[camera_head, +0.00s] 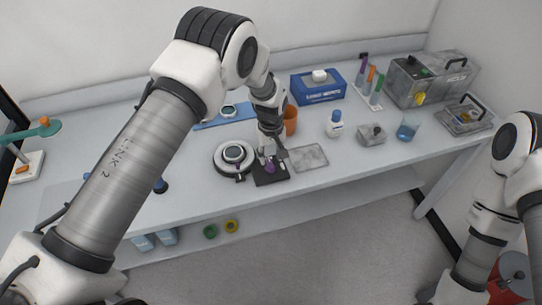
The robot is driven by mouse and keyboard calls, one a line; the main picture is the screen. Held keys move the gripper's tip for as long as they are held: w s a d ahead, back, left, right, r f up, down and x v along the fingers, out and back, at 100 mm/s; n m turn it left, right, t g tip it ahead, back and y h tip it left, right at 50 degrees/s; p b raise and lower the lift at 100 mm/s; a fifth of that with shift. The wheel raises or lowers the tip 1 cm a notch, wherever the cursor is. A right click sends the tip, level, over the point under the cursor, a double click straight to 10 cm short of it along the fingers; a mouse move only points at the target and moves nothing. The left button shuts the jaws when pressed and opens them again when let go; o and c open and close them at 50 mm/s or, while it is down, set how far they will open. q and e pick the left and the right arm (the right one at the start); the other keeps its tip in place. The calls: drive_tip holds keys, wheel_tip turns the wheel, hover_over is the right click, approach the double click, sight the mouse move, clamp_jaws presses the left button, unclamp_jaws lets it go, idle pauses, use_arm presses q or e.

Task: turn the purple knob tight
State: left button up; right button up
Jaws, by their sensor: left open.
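The purple knob (270,167) stands on a small black base (271,180) near the front middle of the table. My left gripper (270,155) points down right at the knob from above. Its fingers are open and look to be around or just over the knob. I cannot tell whether they touch it. The fingers hide part of the knob. My right arm is at the right edge, over the floor. Its gripper is out of the picture.
A round white-and-black device (234,158) sits close to the left of the knob. A flat grey plate (308,157) lies close to its right. Behind are an orange cup (291,121), a white bottle (334,125) and a blue box (318,87). The table's front edge is near.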

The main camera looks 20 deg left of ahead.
sight(270, 163)
use_arm(q)
wheel_tip(270, 163, down, 3)
drive_tip(key=shift+w+r+p, duration=0.1)
drive_tip(key=shift+p, duration=0.2)
drive_tip(key=shift+a+f, duration=0.1)
drive_tip(key=shift+f, duration=0.3)
drive_tip(key=shift+r, duration=0.1)
clamp_jaws()
use_arm(e)
drive_tip(key=shift+r, duration=0.6)
